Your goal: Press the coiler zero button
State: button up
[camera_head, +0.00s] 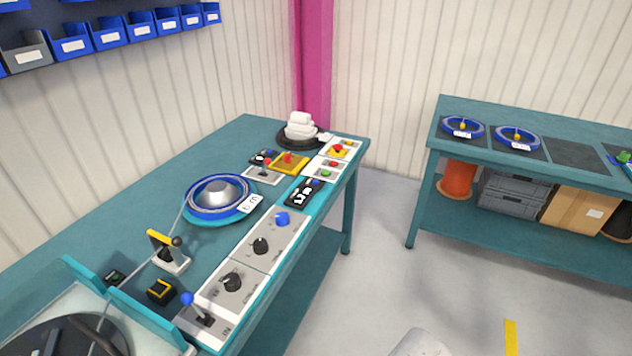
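A teal bench carries the coiler, a blue-rimmed reel with a silver hub (222,194) and a small white tag. Along the bench's right edge runs a row of control panels. A small black counter (305,193) with pale digits sits between the panels. In front of it, a white panel has a blue knob or button (282,218) and a black knob (260,246). Beyond the counter are a panel with red and green buttons (328,170) and a yellow block with a red button (288,162). I cannot read which control is marked zero. My gripper is not in view.
A blue-topped lever (204,310), a black knob (233,282) and a yellow-handled device (168,252) stand nearer. A white stacked lamp or weight (300,127) is at the far end. Right, a second teal table (590,157) holds reels. Floor between the benches is clear.

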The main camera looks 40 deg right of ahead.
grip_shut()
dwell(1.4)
